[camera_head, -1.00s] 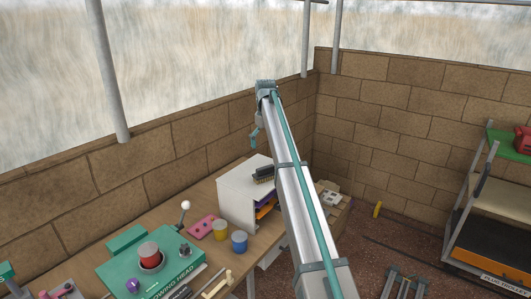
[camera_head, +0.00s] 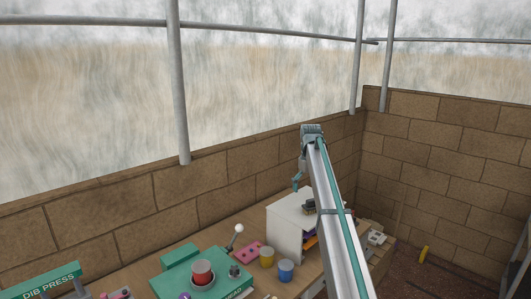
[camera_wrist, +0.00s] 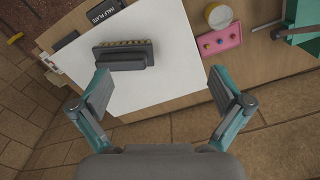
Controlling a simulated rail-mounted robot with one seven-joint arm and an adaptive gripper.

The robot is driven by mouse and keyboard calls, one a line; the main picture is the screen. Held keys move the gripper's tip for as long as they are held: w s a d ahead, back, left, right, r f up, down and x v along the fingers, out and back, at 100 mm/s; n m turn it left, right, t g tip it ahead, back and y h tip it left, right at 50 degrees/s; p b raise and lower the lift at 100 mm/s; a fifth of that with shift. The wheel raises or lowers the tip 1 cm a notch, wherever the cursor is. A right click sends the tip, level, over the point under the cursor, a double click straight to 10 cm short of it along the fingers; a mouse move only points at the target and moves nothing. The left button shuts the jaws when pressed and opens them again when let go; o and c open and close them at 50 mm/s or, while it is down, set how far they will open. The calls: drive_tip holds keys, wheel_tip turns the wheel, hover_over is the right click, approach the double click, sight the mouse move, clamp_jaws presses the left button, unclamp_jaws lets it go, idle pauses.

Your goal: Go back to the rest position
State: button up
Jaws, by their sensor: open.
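My gripper (camera_wrist: 158,92) is open and empty in the wrist view, its two teal fingers spread wide. It hangs over the white top of a small cabinet (camera_wrist: 170,88). A dark brush-like block with a tan bristled edge (camera_wrist: 123,57) lies on that top, ahead of the fingers and apart from them. In the head view my gripper (camera_head: 297,184) shows small at the end of my long arm, above the white cabinet (camera_head: 285,236). The dark block (camera_head: 309,206) shows there on the cabinet, partly beside my arm.
The bench holds a green machine (camera_head: 225,285) with a red cup (camera_head: 202,272), a white-knobbed lever (camera_head: 238,229), a pink block (camera_head: 247,250), a yellow pot (camera_head: 267,257) and a blue pot (camera_head: 286,270). A brick wall (camera_head: 230,189) runs close behind. A metal post (camera_head: 178,85) rises from it.

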drive_tip(key=f, duration=0.2)
drive_tip(key=s+f, duration=0.1)
drive_tip(key=f, duration=0.1)
drive_tip(key=s+d+f, duration=0.1)
drive_tip(key=f, duration=0.1)
drive_tip(key=s+f+m, duration=0.2)
drive_tip(key=s+f, duration=1.7)
drive_tip(key=f, duration=0.3)
drive_tip(key=s+f+g, duration=0.2)
drive_tip(key=s+f, duration=0.9)
drive_tip(key=s, duration=0.6)
drive_tip(key=s+f+m+g+b, duration=0.1)
drive_tip(key=s+f+g, duration=0.1)
drive_tip(key=s+f, duration=0.9)
drive_tip(key=s+f+m+g, duration=0.1)
drive_tip(key=s+f, duration=1)
drive_tip(key=s, duration=1.4)
drive_tip(key=shift+s+a+f+g, duration=0.2)
drive_tip(key=shift+f+g, duration=0.1)
drive_tip(key=shift+g, duration=0.6)
